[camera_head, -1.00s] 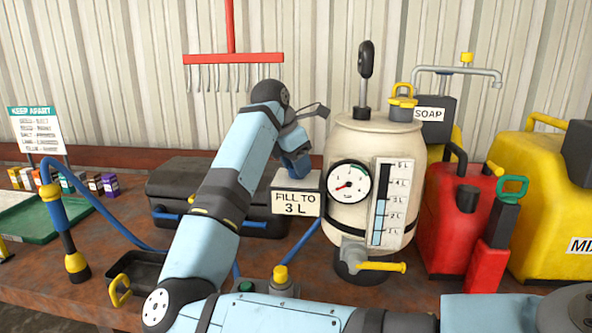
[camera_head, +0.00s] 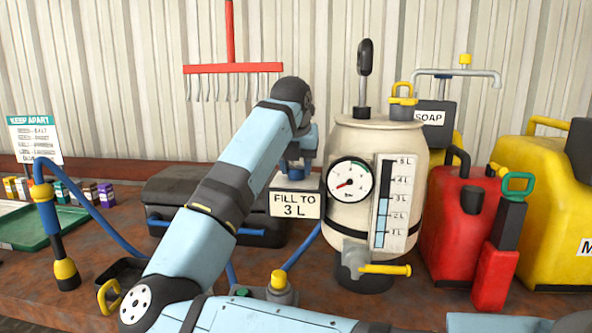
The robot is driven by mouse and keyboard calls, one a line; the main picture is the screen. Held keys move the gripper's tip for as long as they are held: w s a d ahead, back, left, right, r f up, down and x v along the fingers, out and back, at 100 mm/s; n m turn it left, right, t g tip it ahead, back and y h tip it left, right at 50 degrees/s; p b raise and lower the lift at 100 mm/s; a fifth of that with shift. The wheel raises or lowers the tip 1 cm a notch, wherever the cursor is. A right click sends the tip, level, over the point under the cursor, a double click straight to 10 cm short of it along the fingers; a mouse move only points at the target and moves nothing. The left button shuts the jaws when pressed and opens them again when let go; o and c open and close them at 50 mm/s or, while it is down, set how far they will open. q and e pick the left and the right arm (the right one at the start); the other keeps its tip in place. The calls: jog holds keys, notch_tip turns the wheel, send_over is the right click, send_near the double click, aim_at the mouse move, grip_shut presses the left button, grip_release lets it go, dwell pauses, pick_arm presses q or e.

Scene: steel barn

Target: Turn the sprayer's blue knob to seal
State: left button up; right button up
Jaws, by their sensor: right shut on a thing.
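The cream sprayer tank (camera_head: 347,140) stands upright on the bench, with a round pressure gauge (camera_head: 349,183) on its front and a level scale (camera_head: 391,212) filled blue to about 3 L. My right arm bends up from the bottom edge. Its gripper (camera_head: 299,164) points down just left of the tank, above the "FILL TO 3 L" sign (camera_head: 295,205). It is shut on what seems to be the blue knob; the fingers and wrist hide most of it. I cannot tell how far the knob is turned. My left gripper is not in view.
A yellow-handled tap (camera_head: 385,269) sticks out at the tank's foot. A red can (camera_head: 447,225) and yellow canisters (camera_head: 560,210) crowd the right. A dark case (camera_head: 190,190) lies behind my arm. A blue hose and a green tray (camera_head: 45,228) are at left.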

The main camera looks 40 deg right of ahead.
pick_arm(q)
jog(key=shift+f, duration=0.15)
pick_arm(e)
jog(key=shift+n, duration=0.4)
jog(key=o, duration=0.9)
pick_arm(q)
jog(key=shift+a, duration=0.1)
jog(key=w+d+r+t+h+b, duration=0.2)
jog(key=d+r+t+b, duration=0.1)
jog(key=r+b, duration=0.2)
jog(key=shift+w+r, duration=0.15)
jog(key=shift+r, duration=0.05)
pick_arm(e)
jog(key=shift+v, duration=6.95)
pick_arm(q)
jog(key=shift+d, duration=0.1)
pick_arm(e)
jog(key=shift+s+d, duration=0.1)
jog(key=shift+d, duration=0.05)
jog(key=shift+f, duration=0.1)
